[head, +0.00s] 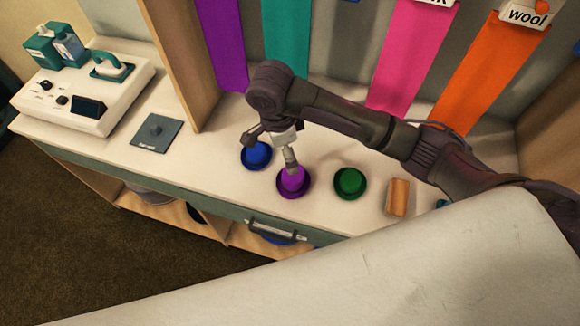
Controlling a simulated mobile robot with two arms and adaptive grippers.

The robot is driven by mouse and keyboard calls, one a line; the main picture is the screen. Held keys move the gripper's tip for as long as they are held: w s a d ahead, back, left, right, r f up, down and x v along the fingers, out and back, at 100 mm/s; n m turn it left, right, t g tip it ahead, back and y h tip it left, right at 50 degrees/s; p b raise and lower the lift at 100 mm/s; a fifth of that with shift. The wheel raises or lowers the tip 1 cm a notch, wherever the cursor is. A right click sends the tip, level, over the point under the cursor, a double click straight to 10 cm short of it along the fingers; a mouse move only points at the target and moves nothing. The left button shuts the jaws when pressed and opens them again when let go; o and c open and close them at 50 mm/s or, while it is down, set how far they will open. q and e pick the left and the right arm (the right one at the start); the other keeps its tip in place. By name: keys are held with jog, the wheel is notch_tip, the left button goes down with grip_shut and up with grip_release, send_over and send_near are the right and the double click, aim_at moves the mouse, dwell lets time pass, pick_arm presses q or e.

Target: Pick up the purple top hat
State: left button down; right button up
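The purple top hat (292,184) stands on the pale counter between a blue hat and a green hat, with its brim down. My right gripper (292,168) comes down from above, and its tip overlaps the top of the purple hat's crown. The fingers are small and seen nearly end on, so I cannot tell whether they are open or shut, or whether they touch the hat. My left gripper is out of view.
On the counter (222,168), a blue hat (257,155) is close on the left, partly behind my arm. A green hat (350,183) and an orange-brown block (397,197) stand to the right. A white machine (85,95) and grey plate (157,132) are far left.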

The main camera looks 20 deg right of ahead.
aim_at(293, 176)
jog(key=f, duration=0.2)
jog(key=s+f, duration=0.1)
jog(key=shift+d+f, duration=0.15)
jog(key=shift+d, duration=0.1)
notch_tip(293, 176, down, 3)
jog(key=shift+d+r, duration=0.15)
jog(key=shift+r, duration=0.05)
jog(key=shift+w+f, duration=0.2)
jog(key=shift+f, duration=0.15)
jog(key=shift+d+f+p, duration=0.15)
jog(key=shift+f+p, duration=0.35)
jog(key=shift+f, duration=0.1)
jog(key=f, duration=0.3)
jog(key=shift+s+d+f, duration=0.15)
jog(key=shift+d+f, duration=0.1)
jog(key=shift+f+p, duration=0.2)
jog(key=shift+p, duration=0.1)
jog(key=c, duration=0.9)
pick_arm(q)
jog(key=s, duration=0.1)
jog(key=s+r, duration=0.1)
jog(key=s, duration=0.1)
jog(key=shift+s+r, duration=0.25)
pick_arm(e)
jog(key=shift+c, duration=0.4)
